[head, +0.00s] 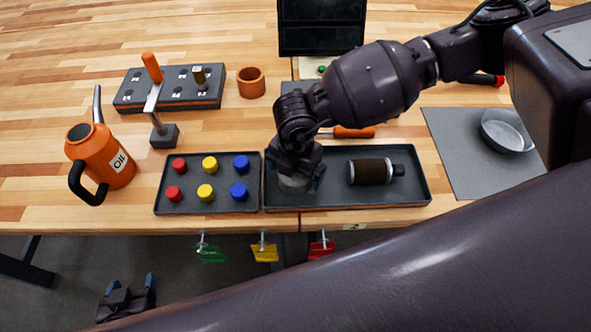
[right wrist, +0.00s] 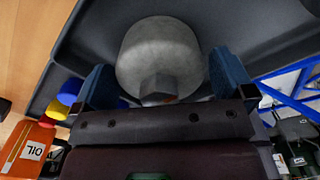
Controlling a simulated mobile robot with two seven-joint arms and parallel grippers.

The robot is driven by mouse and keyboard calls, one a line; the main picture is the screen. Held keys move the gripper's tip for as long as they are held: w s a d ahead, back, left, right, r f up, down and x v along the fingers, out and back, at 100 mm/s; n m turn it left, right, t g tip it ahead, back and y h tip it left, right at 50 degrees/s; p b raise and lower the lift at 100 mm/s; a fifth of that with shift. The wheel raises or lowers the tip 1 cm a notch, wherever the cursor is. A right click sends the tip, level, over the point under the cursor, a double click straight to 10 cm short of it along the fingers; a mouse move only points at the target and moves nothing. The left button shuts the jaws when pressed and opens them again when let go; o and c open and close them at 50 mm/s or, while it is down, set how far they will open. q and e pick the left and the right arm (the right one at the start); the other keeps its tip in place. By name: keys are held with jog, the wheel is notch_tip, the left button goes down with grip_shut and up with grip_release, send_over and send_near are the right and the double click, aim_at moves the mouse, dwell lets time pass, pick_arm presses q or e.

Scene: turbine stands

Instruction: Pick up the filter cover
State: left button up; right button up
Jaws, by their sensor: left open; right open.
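The filter cover (head: 293,184) is a grey round cap standing in the left part of the dark tray (head: 345,203). In the right wrist view the cover (right wrist: 158,48) shows its pale rounded body and a hex-shaped nub facing my gripper. My right gripper (head: 298,178) is over the cover, pointing down, and partly hides it. Its blue fingers stand open, one on each side of the cover; I cannot tell whether they touch it. My left gripper (head: 127,292) is open and empty, low at the left in front of the table.
A black filter cartridge (head: 371,172) lies in the same tray. Left of it is a tray with red, yellow and blue caps (head: 208,207). An orange oil can (head: 103,160) stands at far left. A metal bowl (head: 506,132) sits on a grey mat (head: 458,160) at right.

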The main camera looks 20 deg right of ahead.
jog(key=shift+f, duration=0.1)
jog(key=shift+c, duration=0.2)
jog(key=c, duration=1.1)
jog(key=shift+o, duration=0.2)
notch_tip(320, 180, up, 20)
jog(key=b, duration=0.1)
